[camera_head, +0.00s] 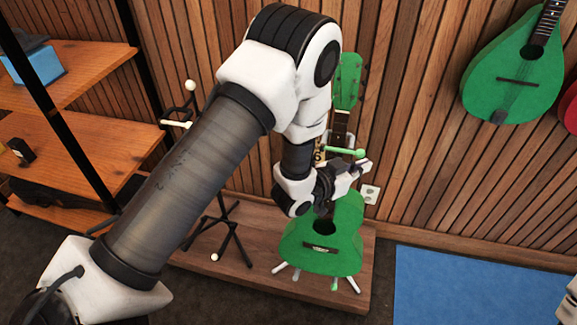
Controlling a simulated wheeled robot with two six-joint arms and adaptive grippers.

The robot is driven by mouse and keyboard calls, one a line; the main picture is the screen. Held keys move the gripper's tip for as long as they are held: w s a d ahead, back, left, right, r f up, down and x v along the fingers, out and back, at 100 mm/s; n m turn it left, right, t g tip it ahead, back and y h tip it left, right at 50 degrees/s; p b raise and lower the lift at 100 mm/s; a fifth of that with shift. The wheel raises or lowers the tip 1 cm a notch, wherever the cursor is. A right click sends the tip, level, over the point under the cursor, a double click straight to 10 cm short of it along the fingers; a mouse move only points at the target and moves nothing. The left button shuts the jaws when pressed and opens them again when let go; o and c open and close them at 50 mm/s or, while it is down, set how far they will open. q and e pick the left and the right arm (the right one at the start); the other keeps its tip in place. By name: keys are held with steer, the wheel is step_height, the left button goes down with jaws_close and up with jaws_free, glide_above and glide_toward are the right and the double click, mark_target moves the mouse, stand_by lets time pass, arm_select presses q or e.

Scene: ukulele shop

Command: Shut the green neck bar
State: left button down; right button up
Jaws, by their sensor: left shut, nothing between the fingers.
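The green neck bar (343,151) is a short light-green rod with a round end. It shows at the neck of the green ukulele (322,246), which stands upright on a stand on a low wooden platform. I cannot tell whether the bar is fully across the neck. My left gripper (362,168) is shut and empty, just below the bar's round end and in front of the ukulele's upper body. I cannot tell whether it touches the bar. My left arm hides part of the neck and the stand.
An empty black stand (225,222) with a white-tipped bar stands left of the ukulele. Wooden shelves (85,70) are at the left. A green instrument (515,75) hangs on the slatted wall. A blue mat (470,288) lies at the right.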

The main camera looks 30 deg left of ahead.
arm_select(q)
steer(key=shift+w+a+f, duration=0.1)
steer(key=shift+w, duration=0.85)
